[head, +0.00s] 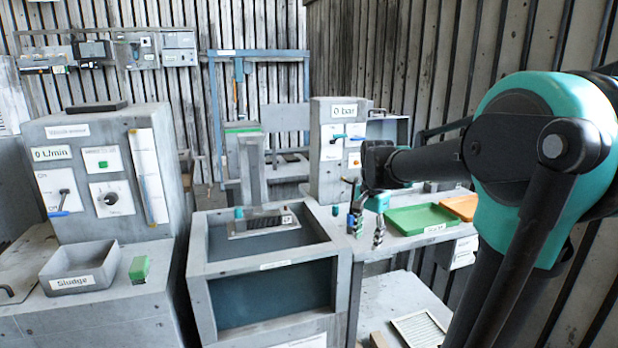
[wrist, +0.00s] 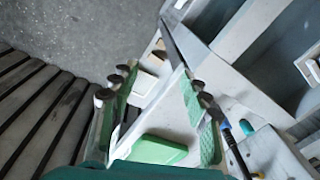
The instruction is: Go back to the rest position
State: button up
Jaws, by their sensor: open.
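My gripper (head: 366,230) hangs over the right-hand bench, at the left of the green tray (head: 408,228) in the head view. It points down and its two fingers stand apart with nothing visible between them. In the wrist view my gripper (wrist: 158,80) also shows open, with green pads on both fingers. My arm comes in from the right side of the head view, bent at a teal joint.
An orange tray (head: 462,206) lies beside the green one. A grey tank (head: 268,266) stands left of the bench. The "0 bar" box (head: 328,170) rises behind my gripper. A sludge bin (head: 80,268) and green block (head: 139,268) sit at left. The slatted wall is close at right.

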jog(key=s+d+f+n+t, duration=0.2)
jog(key=s+f+n, duration=0.8)
jog(key=s+f, duration=0.7)
jog(key=shift+d+t, duration=0.3)
jog(key=shift+t, duration=0.2)
